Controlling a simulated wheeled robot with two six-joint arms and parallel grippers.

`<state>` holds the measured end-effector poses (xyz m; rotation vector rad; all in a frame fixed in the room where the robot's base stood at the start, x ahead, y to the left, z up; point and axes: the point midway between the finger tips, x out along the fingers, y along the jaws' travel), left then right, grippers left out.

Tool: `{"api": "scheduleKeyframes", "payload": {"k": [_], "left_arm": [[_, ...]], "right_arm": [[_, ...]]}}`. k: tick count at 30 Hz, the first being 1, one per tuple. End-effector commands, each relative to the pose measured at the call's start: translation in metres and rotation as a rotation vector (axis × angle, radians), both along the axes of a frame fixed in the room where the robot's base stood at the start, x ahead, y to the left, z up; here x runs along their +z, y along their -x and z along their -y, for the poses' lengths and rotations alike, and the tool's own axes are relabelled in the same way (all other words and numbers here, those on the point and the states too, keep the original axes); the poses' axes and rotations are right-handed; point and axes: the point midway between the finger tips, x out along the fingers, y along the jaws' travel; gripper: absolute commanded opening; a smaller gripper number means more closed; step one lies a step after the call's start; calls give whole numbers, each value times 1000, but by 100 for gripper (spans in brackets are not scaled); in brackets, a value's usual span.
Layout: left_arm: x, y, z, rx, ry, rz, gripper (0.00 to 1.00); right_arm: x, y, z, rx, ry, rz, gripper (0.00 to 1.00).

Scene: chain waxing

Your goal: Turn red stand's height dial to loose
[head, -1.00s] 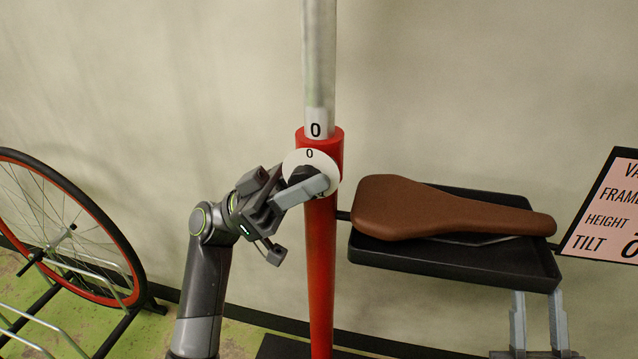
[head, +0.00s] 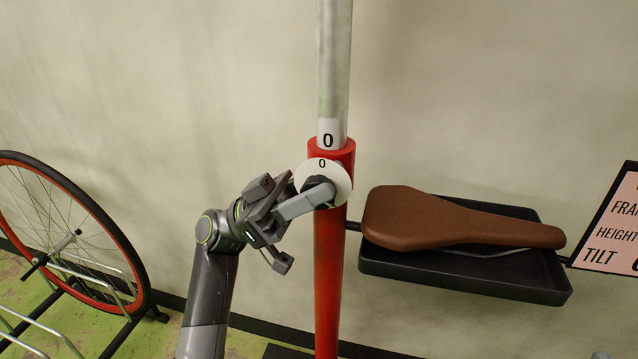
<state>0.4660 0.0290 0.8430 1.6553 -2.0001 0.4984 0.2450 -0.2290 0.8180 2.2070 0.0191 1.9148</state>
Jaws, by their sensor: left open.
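The red stand (head: 328,265) is an upright red tube with a silver post (head: 333,65) rising from its collar. Its height dial (head: 339,174) is a white disc marked 0 at the top, with a dark knob (head: 317,184) in the middle. The post also carries a 0 just above the collar. My left gripper (head: 310,200) is open at the dial. A light grey finger lies across the front of the knob and hides part of it. I cannot tell whether it touches. Of my right gripper, at most a small pale piece (head: 600,355) shows at the bottom edge.
A black tray (head: 470,270) with a brown saddle (head: 450,222) sits right of the stand. A pink sign (head: 612,225) is at the right edge. A wheel (head: 75,240) in a rack stands at left. The wall behind is bare.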

Motion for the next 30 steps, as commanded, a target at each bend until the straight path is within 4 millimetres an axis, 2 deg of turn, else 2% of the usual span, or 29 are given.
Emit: {"api": "scheduleKeyframes", "payload": {"k": [5, 8, 21, 27, 30], "left_arm": [[-5, -1, -5, 1, -3, 0, 41], [-14, -3, -15, 1, -5, 0, 41], [-73, -18, -99, 3, -6, -5, 41], [-93, -24, -127, 1, -3, -4, 41], [-99, -25, -135, 0, -2, -3, 41]], "right_arm": [[-2, -1, 0, 0, -1, -6, 36], [-3, 0, 1, 1, -2, -5, 36], [-9, 2, 2, 6, -14, -4, 36], [-9, 3, 3, 9, -19, 1, 36], [-9, 3, 3, 11, -21, 7, 36]]}}
